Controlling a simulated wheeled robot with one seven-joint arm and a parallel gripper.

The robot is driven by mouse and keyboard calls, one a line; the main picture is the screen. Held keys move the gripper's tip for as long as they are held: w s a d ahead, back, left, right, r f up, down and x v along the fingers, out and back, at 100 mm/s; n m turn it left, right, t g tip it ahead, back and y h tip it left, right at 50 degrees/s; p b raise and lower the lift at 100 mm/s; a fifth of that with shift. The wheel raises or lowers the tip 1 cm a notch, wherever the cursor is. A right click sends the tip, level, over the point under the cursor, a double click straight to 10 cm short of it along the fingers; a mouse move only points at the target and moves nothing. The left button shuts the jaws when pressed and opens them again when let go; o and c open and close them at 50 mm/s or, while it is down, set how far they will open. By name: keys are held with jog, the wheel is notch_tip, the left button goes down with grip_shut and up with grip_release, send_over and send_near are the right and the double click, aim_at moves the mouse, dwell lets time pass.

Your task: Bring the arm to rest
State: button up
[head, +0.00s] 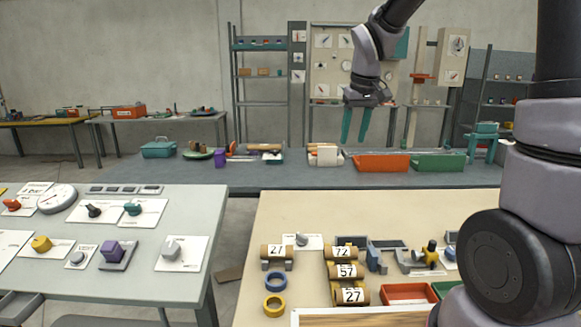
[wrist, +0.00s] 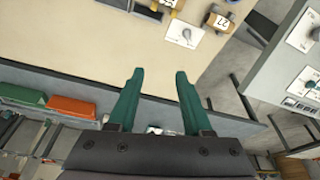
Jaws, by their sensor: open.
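My gripper (head: 355,125) hangs from my arm in the upper middle of the head view, with its two teal fingers pointing down and spread apart. It is open and empty. It is in the air, and in the head view it shows above and in front of the long grey bench. In the wrist view my gripper (wrist: 158,95) shows both teal fingers apart with nothing between them; beyond the fingertips lies the beige table (wrist: 110,30).
The beige table holds numbered rolls (head: 347,271), a blue ring (head: 279,279), a yellow ring (head: 273,305) and a red tray (head: 408,293). A grey table (head: 150,265) with knobs stands left. Red (head: 384,163) and green (head: 436,163) bins sit on the back bench.

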jog(key=s+d+r+m+t, duration=0.1)
jog(key=s+d+r+m, duration=0.1)
jog(key=s, duration=0.4)
jog(key=s+d+r+m+t+y, duration=0.1)
jog(key=s+d+r+m, duration=0.1)
jog(key=s, duration=0.5)
jog(key=s+d+r+m+t, duration=0.2)
jog(key=s+d+r+m, duration=0.1)
jog(key=s, duration=0.4)
notch_tip(320, 180, up, 3)
jog(key=shift+d+f, duration=0.1)
jog(key=shift+d, duration=0.5)
